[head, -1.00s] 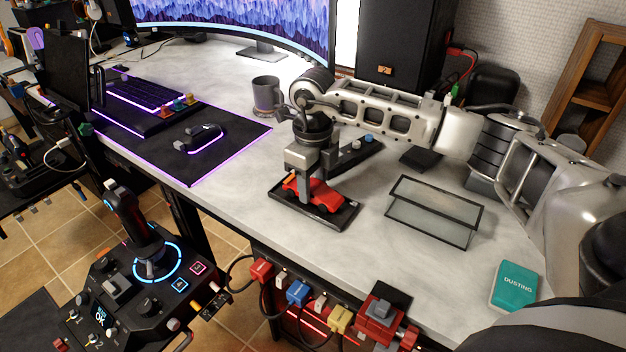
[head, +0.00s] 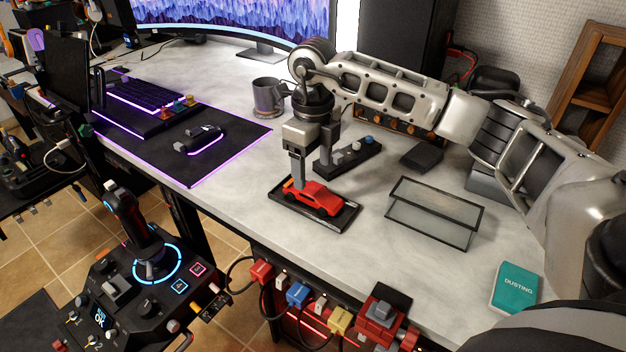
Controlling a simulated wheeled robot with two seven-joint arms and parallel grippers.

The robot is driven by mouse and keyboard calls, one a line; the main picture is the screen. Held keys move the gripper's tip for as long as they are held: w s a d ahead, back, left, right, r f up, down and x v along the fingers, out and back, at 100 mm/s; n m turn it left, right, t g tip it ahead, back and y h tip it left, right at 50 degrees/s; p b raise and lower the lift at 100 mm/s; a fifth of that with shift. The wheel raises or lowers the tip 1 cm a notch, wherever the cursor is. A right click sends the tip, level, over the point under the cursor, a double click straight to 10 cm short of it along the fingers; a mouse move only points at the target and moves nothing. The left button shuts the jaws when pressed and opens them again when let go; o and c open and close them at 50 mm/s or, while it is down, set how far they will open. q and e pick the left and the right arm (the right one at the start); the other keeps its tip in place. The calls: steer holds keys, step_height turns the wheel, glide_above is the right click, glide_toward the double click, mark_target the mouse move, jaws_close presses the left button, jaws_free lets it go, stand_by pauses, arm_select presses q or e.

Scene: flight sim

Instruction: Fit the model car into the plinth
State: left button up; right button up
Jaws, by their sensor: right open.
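The red model car (head: 318,199) sits on the black plinth (head: 337,222) near the front edge of the desk. It looks level and lined up along the plinth; whether it is fully seated I cannot tell. My right gripper (head: 312,182) points down just above and behind the car, with its fingers spread apart. One finger comes down beside the car's rear left end. The gripper is open and appears to hold nothing. My left gripper is not in view.
A clear cover with dark edges (head: 434,212) lies right of the plinth. A small black box with knobs (head: 352,155) is behind it. A mug (head: 268,97), a mouse mat (head: 232,137) and a teal book (head: 514,287) are on the desk.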

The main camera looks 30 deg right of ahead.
mark_target(313, 189)
step_height(313, 189, up, 11)
steer(key=shift+f, duration=0.2)
steer(key=shift+f, duration=0.1)
stand_by(0.5)
